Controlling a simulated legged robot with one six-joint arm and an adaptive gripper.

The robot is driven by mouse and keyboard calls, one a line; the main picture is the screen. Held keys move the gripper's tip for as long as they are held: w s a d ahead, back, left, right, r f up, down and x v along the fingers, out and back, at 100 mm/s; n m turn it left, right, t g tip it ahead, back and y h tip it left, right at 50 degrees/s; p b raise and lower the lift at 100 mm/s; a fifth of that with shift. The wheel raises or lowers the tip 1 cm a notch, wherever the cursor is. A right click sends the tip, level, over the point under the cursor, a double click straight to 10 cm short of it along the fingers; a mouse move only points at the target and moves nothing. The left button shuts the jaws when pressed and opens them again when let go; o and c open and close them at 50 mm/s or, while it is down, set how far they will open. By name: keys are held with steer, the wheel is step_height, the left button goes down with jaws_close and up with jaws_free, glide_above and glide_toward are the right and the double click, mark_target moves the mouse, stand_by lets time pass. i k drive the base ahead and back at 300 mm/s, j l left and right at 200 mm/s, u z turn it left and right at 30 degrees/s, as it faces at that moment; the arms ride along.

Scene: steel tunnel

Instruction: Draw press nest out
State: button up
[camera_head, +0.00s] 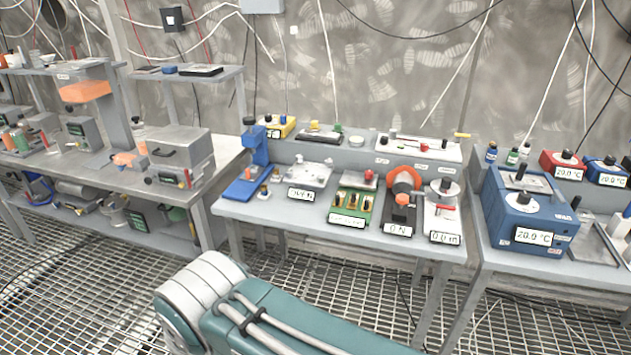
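Which part is the press nest I cannot tell for certain. On the left bench a grey frame carries a large orange block (85,91), with a small orange piece (124,159) low beside its column. On the middle table stands a blue upright press-like device (254,150) with a blue base (243,189). Further right is an orange round device (405,180) on a dark base with a display reading 0 N. No part is clearly drawn out. My gripper is not in view; only my teal and white body shows at the bottom.
The middle table (288,214) also holds a green board (352,205) and several small instruments. A grey box (180,150) stands on the left bench. A blue bath (527,205) reading 20.0 °C stands on the right table. Grated floor (75,300) is open in front, with some cables.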

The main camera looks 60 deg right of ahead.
mark_target(251, 175)
steer(key=i+l+z, duration=0.1)
steer(key=z, duration=0.35)
steer(key=i+l+z, duration=0.1)
steer(key=z, duration=0.35)
steer(key=i+l+z, duration=0.1)
steer(key=z, duration=0.35)
steer(key=i, duration=0.25)
steer(key=z, duration=0.05)
